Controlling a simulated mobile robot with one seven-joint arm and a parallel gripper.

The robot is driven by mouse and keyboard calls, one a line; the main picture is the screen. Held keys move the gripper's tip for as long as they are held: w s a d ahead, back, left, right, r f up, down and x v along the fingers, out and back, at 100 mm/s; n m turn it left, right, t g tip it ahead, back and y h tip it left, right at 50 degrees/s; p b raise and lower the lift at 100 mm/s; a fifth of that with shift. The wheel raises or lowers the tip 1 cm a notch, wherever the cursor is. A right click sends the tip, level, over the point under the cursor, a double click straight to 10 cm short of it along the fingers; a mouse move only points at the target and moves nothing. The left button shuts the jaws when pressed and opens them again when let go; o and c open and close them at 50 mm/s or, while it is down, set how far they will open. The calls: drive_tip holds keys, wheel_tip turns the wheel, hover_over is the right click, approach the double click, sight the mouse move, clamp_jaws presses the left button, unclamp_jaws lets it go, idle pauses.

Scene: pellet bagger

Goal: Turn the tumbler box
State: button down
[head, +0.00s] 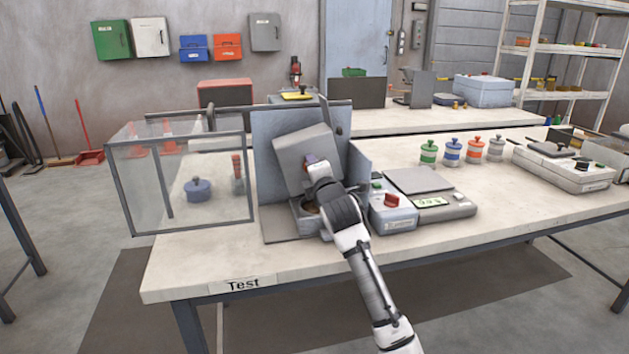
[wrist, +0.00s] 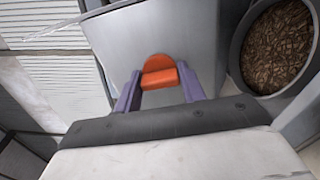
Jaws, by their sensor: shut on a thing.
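The tumbler box appears to be the tilted grey box (head: 304,148) in front of an upright grey panel (head: 270,130) on the bench. Its grey face (wrist: 165,40) fills the middle of the wrist view. An orange-red handle (wrist: 159,70) stands out from that face. My gripper (wrist: 160,92) is at the handle, its two purple fingers closed on either side of it. In the head view my gripper (head: 312,165) reaches the box's front, and my arm hides part of the box's base.
A round container of brown pellets (wrist: 278,45) is right of the box in the wrist view. A control box with a red knob (head: 392,205) and a scale (head: 430,190) stand to the right. A clear enclosure (head: 185,175) stands left. The bench front is clear.

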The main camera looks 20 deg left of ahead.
drive_tip(key=n+b, duration=0.1)
drive_tip(key=n, duration=0.2)
drive_tip(key=shift+f+n, duration=0.1)
drive_tip(key=shift+n, duration=0.3)
drive_tip(key=n, duration=0.3)
drive_tip(key=shift+n, duration=0.3)
drive_tip(key=n+p, duration=0.1)
drive_tip(key=n, duration=0.2)
drive_tip(key=shift+n, duration=0.3)
drive_tip(key=shift+n+p, duration=0.7)
drive_tip(key=shift+n, duration=1.1)
drive_tip(key=c, duration=0.8)
unclamp_jaws()
drive_tip(key=shift+c, duration=0.2)
drive_tip(key=shift+s, duration=0.1)
drive_tip(key=b+v, duration=0.2)
drive_tip(key=v, duration=1.1)
drive_tip(key=shift+s+d+b, duration=0.25)
drive_tip(key=shift+b, duration=0.05)
